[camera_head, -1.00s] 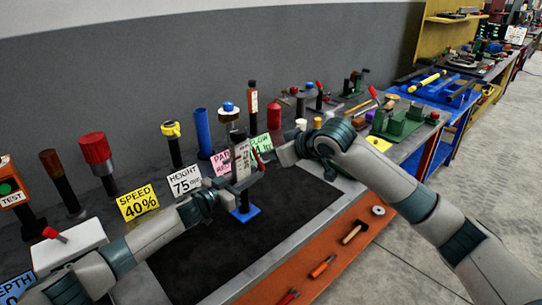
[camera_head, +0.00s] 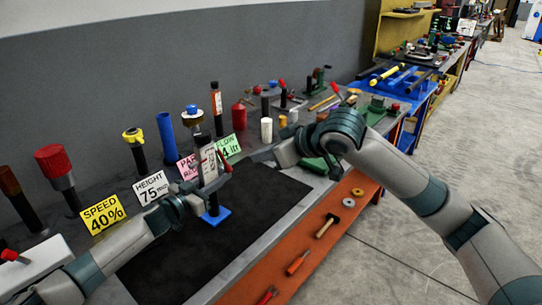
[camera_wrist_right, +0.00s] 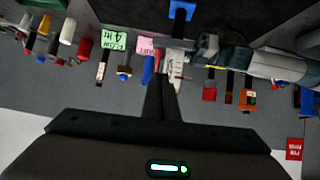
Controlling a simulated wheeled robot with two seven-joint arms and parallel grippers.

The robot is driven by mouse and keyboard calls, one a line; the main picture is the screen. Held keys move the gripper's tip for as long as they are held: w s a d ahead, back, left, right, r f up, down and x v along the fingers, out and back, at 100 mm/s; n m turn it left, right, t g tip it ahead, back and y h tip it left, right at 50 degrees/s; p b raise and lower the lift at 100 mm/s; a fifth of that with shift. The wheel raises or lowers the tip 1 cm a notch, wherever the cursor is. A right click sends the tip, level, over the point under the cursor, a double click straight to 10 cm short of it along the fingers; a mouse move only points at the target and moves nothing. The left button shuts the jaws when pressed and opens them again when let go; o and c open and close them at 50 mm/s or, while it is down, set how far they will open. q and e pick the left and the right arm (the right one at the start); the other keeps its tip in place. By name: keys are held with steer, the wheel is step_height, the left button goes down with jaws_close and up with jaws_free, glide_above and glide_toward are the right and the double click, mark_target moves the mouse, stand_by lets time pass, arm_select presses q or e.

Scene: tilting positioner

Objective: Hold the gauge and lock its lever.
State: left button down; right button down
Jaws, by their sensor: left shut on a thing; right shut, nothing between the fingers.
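The gauge is an upright dark post with a white printed scale (camera_head: 208,163) and a blue square base (camera_head: 214,217) on the black mat. Its red lever (camera_head: 225,161) slants down on the right side. My left gripper (camera_head: 217,184) is shut on the gauge below the scale, partly hiding the post. My right gripper (camera_head: 253,157) is shut and empty, a short gap right of the lever. In the right wrist view, upside down, my right fingers (camera_wrist_right: 162,88) are together, pointing toward the gauge's scale (camera_wrist_right: 176,66) and red lever (camera_wrist_right: 159,60); contact is unclear there.
Behind the gauge stand a blue cylinder (camera_head: 166,137), a yellow-topped post (camera_head: 137,149) and several sign cards, such as the height card (camera_head: 151,188). The black mat (camera_head: 170,265) is bare in front.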

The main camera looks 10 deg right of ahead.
arm_select(q)
steer(key=shift+f, duration=0.15)
arm_select(e)
steer(key=shift+s+d+r, duration=0.25)
steer(key=shift+s+d, duration=0.15)
steer(key=shift+s, duration=0.2)
steer(key=shift+s+d+r, duration=0.2)
steer(key=shift+s+d, duration=0.2)
steer(key=shift+s, duration=0.15)
arm_select(q)
steer(key=c, duration=1.5)
jaws_free()
steer(key=shift+c, duration=0.2)
arm_select(e)
steer(key=shift+w, duration=0.1)
arm_select(q)
steer(key=v, duration=1.2)
